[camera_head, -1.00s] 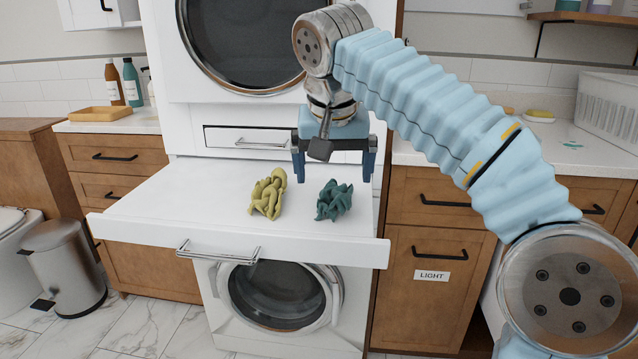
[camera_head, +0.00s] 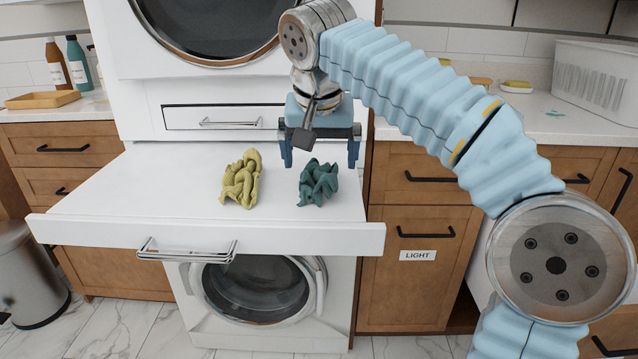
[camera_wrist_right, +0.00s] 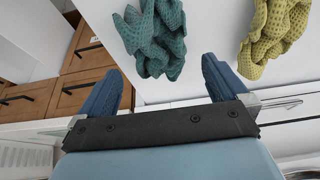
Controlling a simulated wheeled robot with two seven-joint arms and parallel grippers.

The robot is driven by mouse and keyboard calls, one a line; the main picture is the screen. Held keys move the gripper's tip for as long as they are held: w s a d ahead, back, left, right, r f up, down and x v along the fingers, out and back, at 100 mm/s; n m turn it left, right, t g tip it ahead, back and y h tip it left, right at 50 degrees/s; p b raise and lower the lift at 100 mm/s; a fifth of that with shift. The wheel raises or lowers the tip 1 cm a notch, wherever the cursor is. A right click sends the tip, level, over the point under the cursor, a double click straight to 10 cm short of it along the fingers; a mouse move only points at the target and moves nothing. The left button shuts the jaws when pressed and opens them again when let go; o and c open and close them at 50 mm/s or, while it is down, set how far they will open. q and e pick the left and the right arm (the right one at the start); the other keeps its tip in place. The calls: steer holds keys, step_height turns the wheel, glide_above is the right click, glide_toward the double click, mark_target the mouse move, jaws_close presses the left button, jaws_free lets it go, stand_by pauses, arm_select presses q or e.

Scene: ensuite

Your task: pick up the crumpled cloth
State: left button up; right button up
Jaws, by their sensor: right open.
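Two crumpled cloths lie on the white pull-out shelf (camera_head: 120,200). A teal one (camera_head: 318,183) is at the right and an olive-yellow one (camera_head: 241,179) is to its left. My right gripper (camera_head: 320,163) is open, with its fingers pointing down just behind and above the teal cloth. In the right wrist view, the teal cloth (camera_wrist_right: 155,40) shows beyond and between the open fingertips (camera_wrist_right: 164,70), with nothing gripped. The olive-yellow cloth (camera_wrist_right: 272,38) shows off to the right there. My left gripper is not in view.
The shelf has a raised front lip with a metal handle (camera_head: 187,250). A dryer (camera_head: 210,25) is above and a washer (camera_head: 262,288) below. Wooden cabinets, one with a LIGHT label (camera_head: 418,255), stand at right. A bin (camera_head: 28,275) is at left. The shelf's left half is bare.

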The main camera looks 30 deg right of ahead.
mark_target(318, 165)
steer(key=x, duration=0.4)
steer(key=shift+c, duration=0.2)
steer(key=shift+a, duration=0.1)
steer(key=c, duration=1.1)
steer(key=shift+c, duration=0.2)
steer(key=shift+r, duration=0.15)
